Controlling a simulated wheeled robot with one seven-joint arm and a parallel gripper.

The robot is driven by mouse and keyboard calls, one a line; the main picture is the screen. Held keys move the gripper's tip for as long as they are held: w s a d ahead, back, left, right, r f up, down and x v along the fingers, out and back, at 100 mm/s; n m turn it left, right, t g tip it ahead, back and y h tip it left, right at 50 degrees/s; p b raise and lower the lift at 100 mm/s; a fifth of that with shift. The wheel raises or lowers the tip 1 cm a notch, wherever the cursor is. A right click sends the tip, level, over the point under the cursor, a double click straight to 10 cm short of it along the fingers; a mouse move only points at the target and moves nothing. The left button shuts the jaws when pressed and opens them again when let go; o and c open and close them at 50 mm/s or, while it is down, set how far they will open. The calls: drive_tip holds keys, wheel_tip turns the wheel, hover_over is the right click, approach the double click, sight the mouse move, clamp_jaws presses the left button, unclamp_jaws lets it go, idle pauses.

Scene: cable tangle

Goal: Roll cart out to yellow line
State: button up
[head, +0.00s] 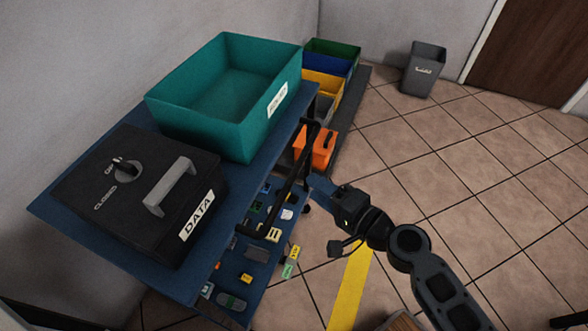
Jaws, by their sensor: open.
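A blue cart (236,207) stands against the left wall. Its upper deck carries a black box labelled DATA (95,205) and an open teal bin (205,135). A black handle bar (290,178) runs along the cart's right side. A yellow line (349,290) lies on the floor to the right of the cart, partly hidden by my arm. My gripper (326,196) is open, just right of the handle bar. I cannot tell whether it touches the bar. The cart's wheels are mostly hidden.
Several small labelled items (257,254) lie on the cart's lower shelf. Coloured bins (330,62) and an orange box (315,150) stand behind the cart. A grey waste bin (423,72) stands near a brown door (530,50).

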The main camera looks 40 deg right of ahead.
sight(294, 170)
drive_tip(key=p+x, duration=0.1)
drive_tip(key=x, duration=0.7)
drive_tip(key=shift+w+r, duration=0.15)
clamp_jaws()
idle(0.3)
